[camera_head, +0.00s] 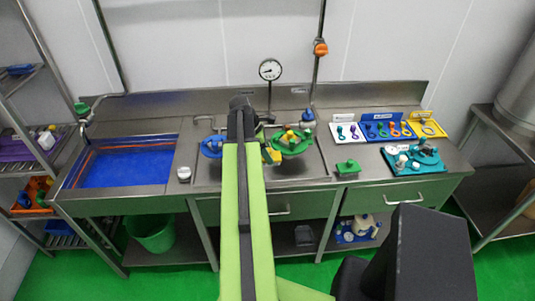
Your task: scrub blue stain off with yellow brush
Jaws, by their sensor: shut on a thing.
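My green arm reaches up the middle of the picture to the steel counter. My gripper (262,142) is at its far end, mostly hidden by the dark wrist and the arm. It is shut on a small yellow thing, which looks like the yellow brush (271,156), showing just right of the arm over the middle of the counter. The bristles and any contact below are too small to tell. I cannot pick out a blue stain with certainty; part of the counter is behind my arm.
A blue dish (212,147) lies left of my arm and a green dish (303,147) with yellow pieces lies right of it. A blue-floored sink (125,167) is at the left. Several trays, including a teal one (430,167), stand at the right. A pressure gauge (270,69) rises behind.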

